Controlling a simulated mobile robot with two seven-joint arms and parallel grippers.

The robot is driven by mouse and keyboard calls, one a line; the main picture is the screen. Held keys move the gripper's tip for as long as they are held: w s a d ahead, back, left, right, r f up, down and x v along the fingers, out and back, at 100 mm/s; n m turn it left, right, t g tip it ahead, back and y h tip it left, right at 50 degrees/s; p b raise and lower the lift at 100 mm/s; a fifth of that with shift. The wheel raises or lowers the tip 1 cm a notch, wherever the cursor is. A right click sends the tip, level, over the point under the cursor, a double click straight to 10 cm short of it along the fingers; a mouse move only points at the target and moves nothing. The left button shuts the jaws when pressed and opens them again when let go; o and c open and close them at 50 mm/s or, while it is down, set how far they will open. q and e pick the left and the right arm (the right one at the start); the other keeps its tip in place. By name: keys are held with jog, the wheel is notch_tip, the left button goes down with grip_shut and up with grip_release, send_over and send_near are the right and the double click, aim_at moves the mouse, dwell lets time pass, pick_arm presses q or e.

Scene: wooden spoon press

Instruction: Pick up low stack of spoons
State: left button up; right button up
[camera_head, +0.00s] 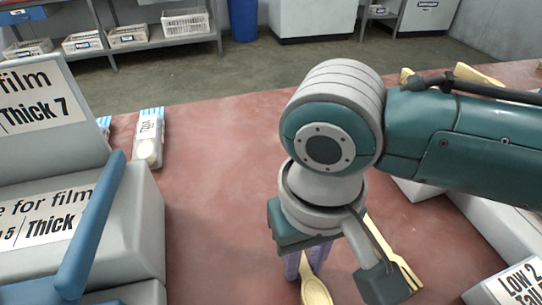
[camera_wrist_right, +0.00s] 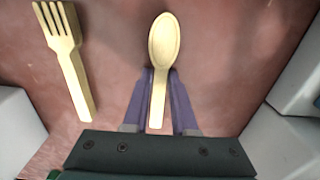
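A stack of pale wooden spoons (camera_wrist_right: 163,48) lies on the reddish table, bowl pointing away from my right gripper in the right wrist view. In the head view the spoon bowl (camera_head: 316,291) shows at the bottom edge, below my right gripper (camera_head: 305,264). In the right wrist view the purple fingers of the right gripper (camera_wrist_right: 158,100) stand on either side of the spoon handle, with narrow gaps visible. How many spoons are stacked cannot be told. The left gripper is not in view.
A wooden fork (camera_wrist_right: 66,62) lies to the left of the spoons in the right wrist view. Grey-white boxes flank both sides. A grey machine with a blue lever (camera_head: 95,220) stands at left in the head view. A wrapped pack (camera_head: 149,140) lies behind it. The table centre (camera_head: 220,170) is clear.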

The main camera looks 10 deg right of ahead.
grip_shut()
jog(key=shift+r, duration=0.1)
